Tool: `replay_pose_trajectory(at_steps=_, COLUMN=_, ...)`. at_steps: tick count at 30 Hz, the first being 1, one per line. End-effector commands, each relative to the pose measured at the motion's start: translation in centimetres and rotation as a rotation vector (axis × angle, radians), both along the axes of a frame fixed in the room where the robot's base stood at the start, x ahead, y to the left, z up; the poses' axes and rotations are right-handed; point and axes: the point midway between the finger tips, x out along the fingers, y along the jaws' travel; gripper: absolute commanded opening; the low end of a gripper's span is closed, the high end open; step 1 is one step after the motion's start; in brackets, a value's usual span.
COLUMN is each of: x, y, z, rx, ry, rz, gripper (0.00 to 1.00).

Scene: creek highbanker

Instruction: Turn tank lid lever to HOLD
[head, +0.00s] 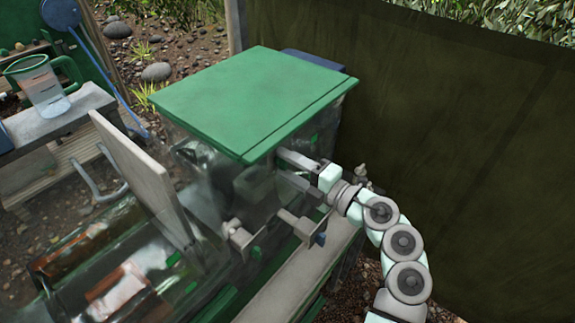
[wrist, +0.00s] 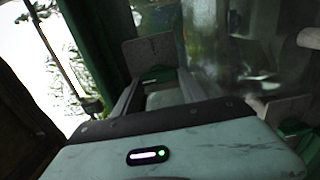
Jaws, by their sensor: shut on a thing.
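The tank (head: 215,165) is a clear box under a green lid (head: 245,95). My gripper (head: 283,166) reaches in from the right, just below the lid's near right edge, with its fingers pointing at the tank wall. In the wrist view the two fingers (wrist: 156,92) close around a small green piece (wrist: 155,76), which looks like the lever, in front of a grey plate (wrist: 150,52). The lever is mostly hidden by the fingers and lid in the head view. No HOLD marking is readable.
Grey brackets (head: 303,224) stick out from the tank's lower side below my gripper. A dark green wall (head: 450,120) stands behind and to the right. A grey board (head: 140,175) leans at the left, near a clear jug (head: 42,88).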

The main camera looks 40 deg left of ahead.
Motion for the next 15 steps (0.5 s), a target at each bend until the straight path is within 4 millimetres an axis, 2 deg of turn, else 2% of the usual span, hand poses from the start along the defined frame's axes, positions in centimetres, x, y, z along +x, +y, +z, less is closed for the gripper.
replay_pose_trajectory(at_steps=1, x=0.09, y=-0.04, z=-0.11, rx=-0.002, ry=-0.001, rz=-0.003, gripper=0.51)
replay_pose_trajectory(at_steps=9, x=0.03, y=-0.02, z=-0.05, rx=-0.001, ry=0.000, rz=-0.001, gripper=0.71)
replay_pose_trajectory(at_steps=15, x=0.02, y=-0.03, z=-0.03, rx=0.000, ry=0.000, rz=-0.001, gripper=0.71)
